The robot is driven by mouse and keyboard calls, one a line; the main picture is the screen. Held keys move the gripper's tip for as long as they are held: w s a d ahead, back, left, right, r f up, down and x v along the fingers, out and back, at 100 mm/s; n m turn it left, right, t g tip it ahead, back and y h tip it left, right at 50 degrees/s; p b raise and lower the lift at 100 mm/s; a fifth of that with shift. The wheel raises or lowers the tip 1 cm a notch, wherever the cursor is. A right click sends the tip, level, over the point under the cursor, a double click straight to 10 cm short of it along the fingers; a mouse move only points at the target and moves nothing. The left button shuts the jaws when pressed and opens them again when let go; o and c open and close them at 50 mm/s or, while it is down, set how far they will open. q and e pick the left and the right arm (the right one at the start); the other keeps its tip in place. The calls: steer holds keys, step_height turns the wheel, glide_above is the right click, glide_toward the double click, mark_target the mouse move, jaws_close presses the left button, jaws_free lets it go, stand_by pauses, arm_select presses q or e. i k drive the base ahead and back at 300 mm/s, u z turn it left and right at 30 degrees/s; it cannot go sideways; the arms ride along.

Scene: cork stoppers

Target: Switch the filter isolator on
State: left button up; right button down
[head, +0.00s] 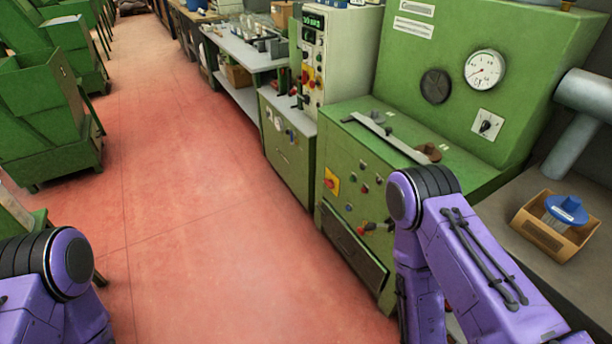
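No label reading filter isolator can be made out, so I cannot tell which switch it is. A rotary switch with a black knob on a white plate (487,124) is on the green machine's upright panel, below a round gauge. A red rotary switch on a yellow plate (331,181) is on the same machine's lower front face. Another red and yellow switch (307,77) is on the pale control cabinet further back. The knob positions are too small to read. My two purple arms show at the bottom left and bottom right. Neither gripper is in view.
The green machine (560,45) stands to the right, with a round white gauge (485,70) and a drawer (352,250). A cardboard box (555,226) with a blue-topped item (567,210) is at the right. Green bins (45,110) line the left. The red floor (190,200) between is clear.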

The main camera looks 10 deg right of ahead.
mark_target(330, 184)
steer(key=z, duration=0.45)
steer(key=i, duration=1.05)
steer(key=z, duration=0.75)
